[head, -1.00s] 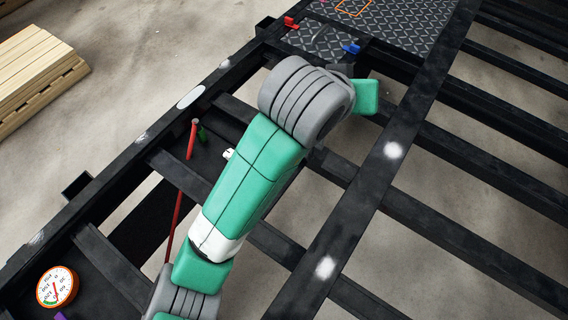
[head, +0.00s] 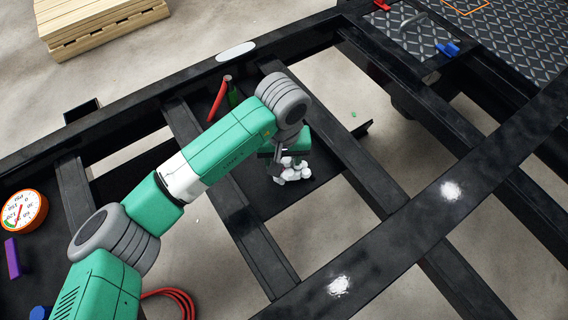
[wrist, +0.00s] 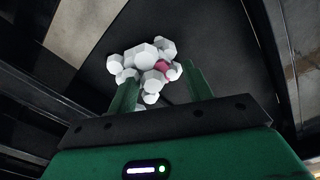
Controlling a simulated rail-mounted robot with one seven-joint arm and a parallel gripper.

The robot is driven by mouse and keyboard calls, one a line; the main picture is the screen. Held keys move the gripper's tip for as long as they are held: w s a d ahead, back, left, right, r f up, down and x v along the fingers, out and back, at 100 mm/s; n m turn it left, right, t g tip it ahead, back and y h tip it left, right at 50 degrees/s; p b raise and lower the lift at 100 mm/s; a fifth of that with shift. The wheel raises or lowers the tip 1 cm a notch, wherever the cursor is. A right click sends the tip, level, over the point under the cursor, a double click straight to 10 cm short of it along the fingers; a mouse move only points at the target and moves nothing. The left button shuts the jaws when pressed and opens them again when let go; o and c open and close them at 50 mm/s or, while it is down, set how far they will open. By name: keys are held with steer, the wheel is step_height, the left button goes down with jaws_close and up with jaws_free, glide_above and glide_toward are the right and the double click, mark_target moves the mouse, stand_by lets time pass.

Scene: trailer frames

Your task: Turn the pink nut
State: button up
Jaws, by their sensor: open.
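The pink nut (wrist: 164,67) shows in the wrist view as a small patch, mostly hidden among a cluster of white hexagonal nuts (wrist: 146,54). I cannot make it out in the head view. The white nuts (head: 294,171) sit at a dark plate between the frame beams. My gripper (wrist: 160,76) is open, with its two green fingers pointing toward the cluster, one on either side of it in the picture. In the head view my gripper (head: 283,160) is right at the cluster and partly covers it. I cannot tell whether the fingers touch any nut.
Black frame beams (head: 385,225) surround the plate, with open gaps between them. A round gauge (head: 23,211), a purple block (head: 13,258) and a red hose (head: 170,300) lie at left.

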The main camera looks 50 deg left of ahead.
steer(key=shift+f, duration=0.65)
steer(key=shift+w, duration=0.1)
